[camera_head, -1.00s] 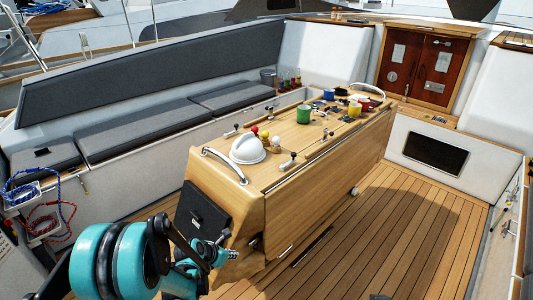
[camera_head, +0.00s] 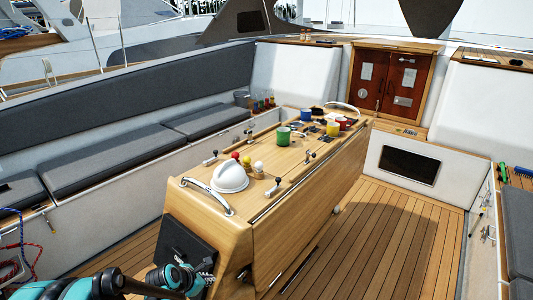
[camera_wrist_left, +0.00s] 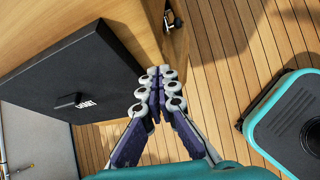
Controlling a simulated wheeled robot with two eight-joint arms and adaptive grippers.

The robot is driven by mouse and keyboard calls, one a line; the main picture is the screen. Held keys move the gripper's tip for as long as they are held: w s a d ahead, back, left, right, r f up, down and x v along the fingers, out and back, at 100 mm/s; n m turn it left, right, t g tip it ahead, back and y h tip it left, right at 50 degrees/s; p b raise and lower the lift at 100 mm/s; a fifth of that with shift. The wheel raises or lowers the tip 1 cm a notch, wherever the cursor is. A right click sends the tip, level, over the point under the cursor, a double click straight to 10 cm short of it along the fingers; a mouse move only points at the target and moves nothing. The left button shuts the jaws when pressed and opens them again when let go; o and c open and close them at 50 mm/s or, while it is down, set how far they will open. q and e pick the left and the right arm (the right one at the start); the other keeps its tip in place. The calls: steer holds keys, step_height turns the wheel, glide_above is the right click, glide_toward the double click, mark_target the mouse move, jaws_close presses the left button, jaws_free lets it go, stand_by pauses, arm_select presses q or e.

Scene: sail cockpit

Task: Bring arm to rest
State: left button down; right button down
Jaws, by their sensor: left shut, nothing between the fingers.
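My left gripper (camera_head: 207,279) is low at the front of the wooden cockpit table (camera_head: 245,219), beside the black panel on its end. The wrist view shows the same gripper (camera_wrist_left: 159,72) with its fingers together and nothing between them. It points down past the table's end toward the teak floor (camera_wrist_left: 215,45). The black panel (camera_wrist_left: 68,75) is to the left of the fingers. My right gripper is not in view.
Grey bench cushions (camera_head: 105,165) run along the left. The teak floor (camera_head: 375,235) right of the table is clear.

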arm_select(q)
steer(key=s+r+m+y, duration=0.1)
steer(key=s+r+m, duration=0.3)
steer(key=s+m, duration=0.3)
steer(key=s+r+m+y, duration=0.1)
steer(key=s+r+m, duration=0.4)
steer(key=m, duration=0.6)
steer(key=s+d+r+m+y, duration=0.1)
steer(key=s+r+m, duration=0.3)
steer(key=s+m, duration=0.5)
steer(key=shift+s+r, duration=0.25)
steer(key=shift+s, duration=0.05)
steer(key=shift+d, duration=0.1)
